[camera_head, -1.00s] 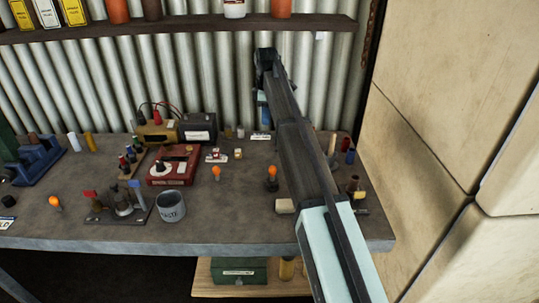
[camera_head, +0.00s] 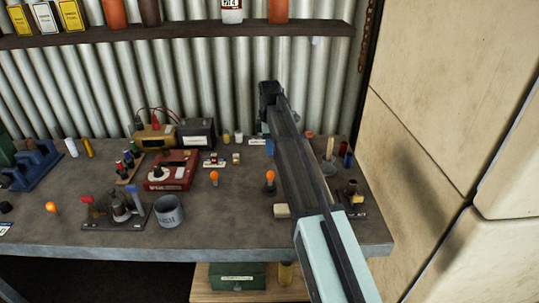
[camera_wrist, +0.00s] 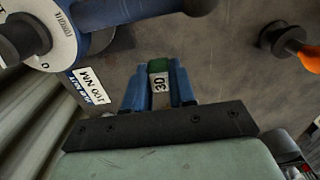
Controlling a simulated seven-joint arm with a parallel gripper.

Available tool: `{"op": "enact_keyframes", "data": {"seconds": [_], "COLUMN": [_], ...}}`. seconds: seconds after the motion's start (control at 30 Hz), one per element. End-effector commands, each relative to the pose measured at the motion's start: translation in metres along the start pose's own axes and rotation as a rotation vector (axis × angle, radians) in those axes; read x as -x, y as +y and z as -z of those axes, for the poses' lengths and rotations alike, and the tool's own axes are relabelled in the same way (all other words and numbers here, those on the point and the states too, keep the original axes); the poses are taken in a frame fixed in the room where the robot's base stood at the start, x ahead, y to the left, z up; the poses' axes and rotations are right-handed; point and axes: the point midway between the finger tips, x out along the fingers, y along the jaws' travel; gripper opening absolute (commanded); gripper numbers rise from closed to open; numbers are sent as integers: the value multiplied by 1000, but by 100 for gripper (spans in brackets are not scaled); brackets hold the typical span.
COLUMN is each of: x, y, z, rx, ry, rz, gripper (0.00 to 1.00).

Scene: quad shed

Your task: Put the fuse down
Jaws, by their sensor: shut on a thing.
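In the wrist view my gripper (camera_wrist: 158,92) is shut, with its two blue fingers on either side of the fuse (camera_wrist: 158,78). The fuse has a green end and a white band marked 30. It is held above the dark grey bench top (camera_wrist: 215,85); I cannot tell whether it touches it. In the head view my arm covers the fuse and most of the gripper, over the back right of the bench (camera_head: 230,215).
An orange-topped lever (camera_wrist: 308,58) stands right. In the head view a red box (camera_head: 172,172) and a metal cup (camera_head: 169,211) stand further left.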

Motion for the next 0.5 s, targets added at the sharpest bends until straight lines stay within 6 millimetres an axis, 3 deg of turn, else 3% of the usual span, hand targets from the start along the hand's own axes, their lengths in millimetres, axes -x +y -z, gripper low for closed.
{"op": "enact_keyframes", "data": {"seconds": [0.3, 0.5], "x": [-33, -37], "y": [0, 0], "z": [0, 0], "rx": [0, 0], "ry": [0, 0], "rz": [0, -1], "gripper": [0, 0]}}
